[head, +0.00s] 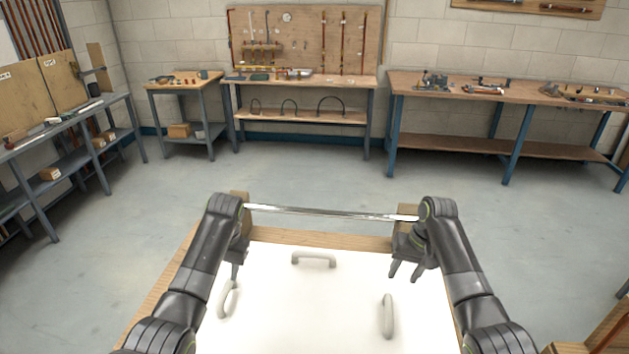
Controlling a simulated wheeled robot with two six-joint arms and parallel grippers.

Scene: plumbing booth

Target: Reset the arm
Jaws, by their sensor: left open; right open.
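My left gripper (236,266) hangs over the left side of the white-topped table in front of me, open and empty. My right gripper (405,271) hangs over the right side of the same table, its two fingers spread, open and empty. Both of my arms reach forward from the bottom corners of the head view. A shiny metal pipe (330,213) runs left to right beyond the grippers, resting between wooden blocks at the table's far edge. Neither gripper touches it. My arms partly hide the blocks.
The white board (300,310) on the table carries three pale handles: a back one (314,260), a left one (228,299) and a right one (388,316). Workbenches, including a long right one (510,92), line the walls. The grey floor between is clear.

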